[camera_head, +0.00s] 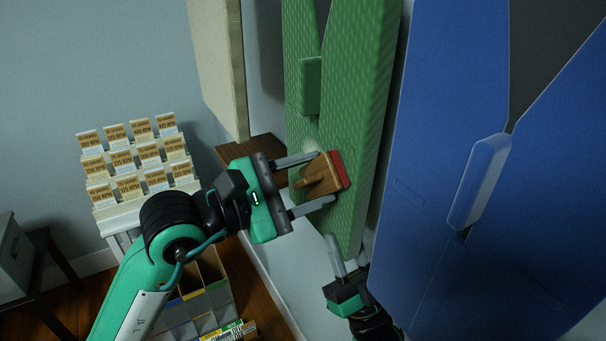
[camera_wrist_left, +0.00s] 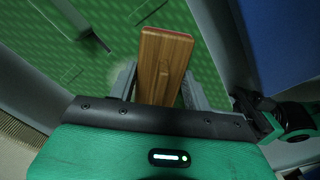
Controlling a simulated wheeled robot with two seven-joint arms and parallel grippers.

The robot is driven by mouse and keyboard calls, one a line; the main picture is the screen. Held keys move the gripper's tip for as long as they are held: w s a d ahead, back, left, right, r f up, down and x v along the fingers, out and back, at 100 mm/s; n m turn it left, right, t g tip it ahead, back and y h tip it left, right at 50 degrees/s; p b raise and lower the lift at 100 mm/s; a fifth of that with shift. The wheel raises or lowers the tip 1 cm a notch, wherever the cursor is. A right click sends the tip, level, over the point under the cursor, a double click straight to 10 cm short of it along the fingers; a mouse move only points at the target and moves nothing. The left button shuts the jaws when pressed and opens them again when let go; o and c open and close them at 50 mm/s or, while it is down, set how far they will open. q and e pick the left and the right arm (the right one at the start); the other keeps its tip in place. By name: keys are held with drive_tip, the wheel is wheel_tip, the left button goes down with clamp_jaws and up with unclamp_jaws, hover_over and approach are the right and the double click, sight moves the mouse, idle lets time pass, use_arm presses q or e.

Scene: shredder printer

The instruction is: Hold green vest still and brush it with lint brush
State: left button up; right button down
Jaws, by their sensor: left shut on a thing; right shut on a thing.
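The green vest (camera_head: 352,95) hangs in the middle of the head view, and its patterned cloth fills the upper left of the left wrist view (camera_wrist_left: 75,45). The lint brush (camera_head: 314,168) has a wooden back and handle and a red face. My left gripper (camera_head: 323,177) is shut on it and holds it at the lower part of the vest, red side toward the cloth. The brush also shows in the left wrist view (camera_wrist_left: 163,60); whether it touches the vest is unclear. My right gripper (camera_head: 346,245) is shut on the vest's bottom edge; its fingertips are partly hidden.
A large blue garment (camera_head: 430,150) hangs close on the right. A beige garment (camera_head: 217,65) hangs to the left. A brown shelf (camera_head: 252,148) lies behind my left gripper.

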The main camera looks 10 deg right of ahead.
sight(303, 148)
use_arm(q)
drive_tip(key=w, duration=0.2)
drive_tip(key=w+a, duration=0.1)
drive_tip(key=w, duration=0.2)
drive_tip(key=w+a, duration=0.1)
drive_tip(key=w, duration=0.1)
drive_tip(key=shift+w+a, duration=0.25)
drive_tip(key=shift+w, duration=0.1)
drive_tip(key=shift+r, duration=0.1)
drive_tip(key=shift+d+r, duration=0.1)
drive_tip(key=shift+s+d, duration=0.4)
drive_tip(key=shift+s, duration=0.9)
drive_tip(key=shift+s+d, duration=0.45)
drive_tip(key=shift+s, duration=0.85)
drive_tip(key=shift+s+d, duration=0.4)
drive_tip(key=shift+s, duration=0.9)
drive_tip(key=shift+w+a, duration=0.45)
drive_tip(key=shift+w, duration=0.85)
drive_tip(key=shift+w+a, duration=0.4)
drive_tip(key=shift+w, duration=0.85)
drive_tip(key=shift+w+a, duration=0.45)
drive_tip(key=shift+w, duration=0.85)
